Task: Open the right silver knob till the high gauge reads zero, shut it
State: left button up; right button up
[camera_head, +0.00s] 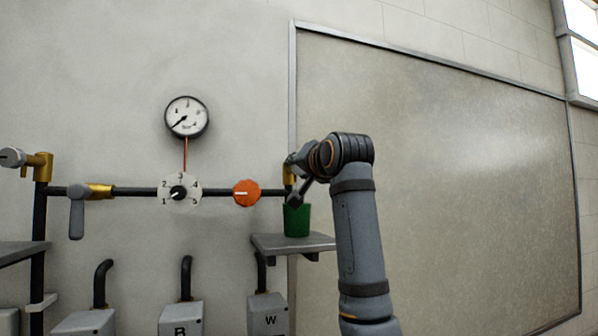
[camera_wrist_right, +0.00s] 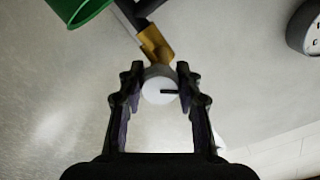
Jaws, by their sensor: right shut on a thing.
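The right silver knob (camera_wrist_right: 158,90) sits on a brass fitting (camera_wrist_right: 154,42) and carries a dark mark pointing right in the wrist view. My right gripper (camera_wrist_right: 160,76) is shut on this knob, one finger on each side. In the head view my right gripper (camera_head: 297,164) covers most of the knob at the pipe's right end. The high gauge (camera_head: 187,112) is round and white with a black rim, on the wall; its needle points to the lower left, and its figures are too small to read surely. My left gripper is not in view.
A green cup (camera_head: 297,221) stands on a small shelf (camera_head: 277,241) below my right gripper. Along the pipe are an orange knob (camera_head: 246,193), a numbered dial (camera_head: 190,184), a grey lever (camera_head: 76,217) and a left silver knob (camera_head: 12,157). Grey boxes (camera_head: 181,317) stand below.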

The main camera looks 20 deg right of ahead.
jog(key=n, duration=0.4)
jog(key=shift+r+b, duration=0.1)
jog(key=shift+b, duration=0.25)
jog(key=shift+r+n, duration=0.1)
jog(key=shift+n, duration=1.4)
jog(key=shift+s, duration=0.1)
jog(key=o, duration=1)
jog(key=shift+o, duration=0.7)
jog(key=s, duration=1.2)
jog(key=shift+d, duration=0.25)
jog(key=shift+w, duration=0.1)
